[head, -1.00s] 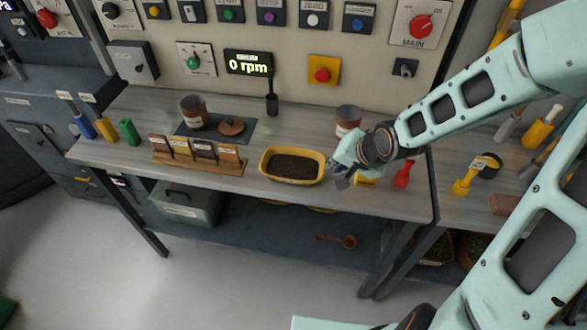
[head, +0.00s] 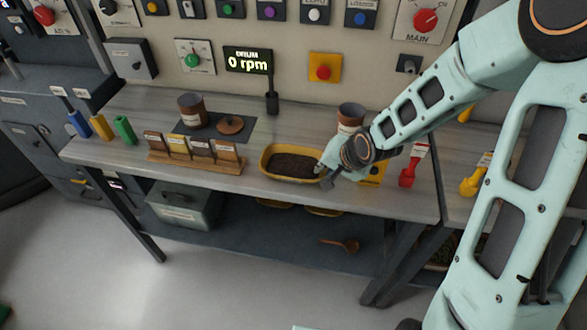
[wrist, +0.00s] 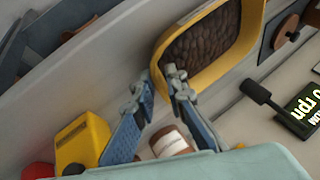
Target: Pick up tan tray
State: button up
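The tan tray (head: 266,170) is a yellow-tan, rounded dish filled with dark brown granules, resting on the bench top. In the wrist view its rim (wrist: 252,50) shows at the upper middle. My gripper (head: 325,181) is at the tray's right end. In the wrist view my gripper (wrist: 157,82) has its two blue-padded fingers apart with nothing held, the tips close to the tray's near end. One fingertip overlaps the rim in the picture; I cannot tell whether it touches.
A brown jar (head: 350,116) stands behind my gripper. A yellow block (head: 374,174) and a red-handled tool (head: 409,171) are to its right. A wooden rack of labelled samples (head: 196,161) is left of the tray. A speed display (head: 248,60) hangs behind.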

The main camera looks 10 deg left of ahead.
jog(key=shift+w+f, duration=0.15)
jog(key=shift+f, duration=0.1)
grip_shut()
jog(key=shift+a+r, duration=0.1)
jog(key=shift+r, duration=0.05)
dwell(0.4)
